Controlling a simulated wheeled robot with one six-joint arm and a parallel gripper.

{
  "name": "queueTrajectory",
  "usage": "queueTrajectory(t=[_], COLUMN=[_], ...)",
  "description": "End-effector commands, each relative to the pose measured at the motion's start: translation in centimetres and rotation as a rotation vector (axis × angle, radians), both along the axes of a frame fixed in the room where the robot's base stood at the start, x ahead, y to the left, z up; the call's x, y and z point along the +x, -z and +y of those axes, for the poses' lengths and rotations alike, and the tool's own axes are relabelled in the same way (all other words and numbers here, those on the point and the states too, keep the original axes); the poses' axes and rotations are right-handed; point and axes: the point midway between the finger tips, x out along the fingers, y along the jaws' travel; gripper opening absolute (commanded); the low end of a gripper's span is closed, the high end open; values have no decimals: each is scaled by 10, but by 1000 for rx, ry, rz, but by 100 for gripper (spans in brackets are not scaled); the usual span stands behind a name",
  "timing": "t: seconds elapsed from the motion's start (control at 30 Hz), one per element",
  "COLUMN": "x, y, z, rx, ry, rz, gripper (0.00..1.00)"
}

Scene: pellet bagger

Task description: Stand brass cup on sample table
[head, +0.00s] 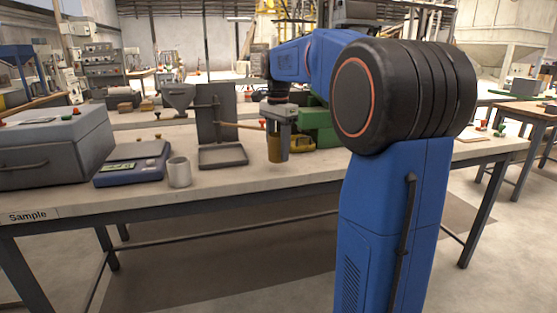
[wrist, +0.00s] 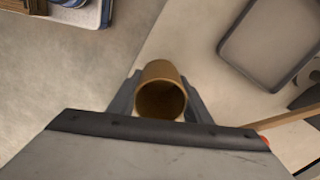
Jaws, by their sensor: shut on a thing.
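The brass cup (head: 275,148) is between the fingers of my gripper (head: 278,136) and looks upright in the head view. In the wrist view my gripper (wrist: 161,96) is shut on the cup, one finger on each side. The cup (wrist: 160,88) shows its round open mouth there; its inside is dark. The sample table (head: 250,184) has a pale top and a "Sample" label at its front left edge. The cup is over the table, right of the stand's tray in the head view. I cannot tell how large the gap beneath it is.
A grey stand with a shallow tray (head: 222,156), a pale mug (head: 179,173), a blue scale (head: 132,163) and a large grey case (head: 52,147) stand to the left. A green and yellow object (head: 315,128) is behind the gripper. The front strip of tabletop is clear.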

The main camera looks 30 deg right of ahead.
Motion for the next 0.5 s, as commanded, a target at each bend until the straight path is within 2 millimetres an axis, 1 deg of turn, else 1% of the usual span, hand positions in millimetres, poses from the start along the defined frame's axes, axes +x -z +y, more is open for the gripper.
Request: queueTrajectory(t=[0.1,0.23,0.5], x=[-1,-1,0], y=[16,32,34], z=[0,0,0], rx=[1,1,0], ry=[0,0,0], rz=[2,2,0], gripper=[22,22,22])
